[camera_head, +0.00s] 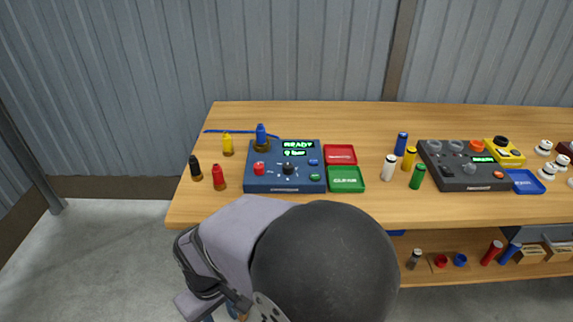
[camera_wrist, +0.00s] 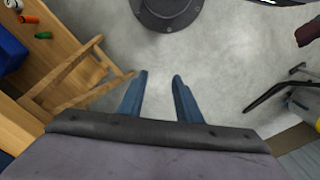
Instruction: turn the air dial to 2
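A dark blue control panel (camera_head: 262,180) sits on the wooden bench. Its green display (camera_head: 296,148) reads "READY" with a "bar" line below; the digit looks like 0, but is small. A black dial (camera_head: 288,168) with pale marks around it is at the panel's middle front; it seems to be the air dial, and its pointer setting is too small to read. My gripper's two blue fingers (camera_wrist: 159,88) are apart and empty, over the concrete floor in the wrist view.
A red knob (camera_head: 259,168) and a green button (camera_head: 315,177) flank the dial. Red (camera_head: 340,149) and green trays (camera_head: 346,186) adjoin the panel's right side. Small bottles stand left and behind. A second dark panel (camera_head: 436,178) is farther right. Bare bench lies along the front.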

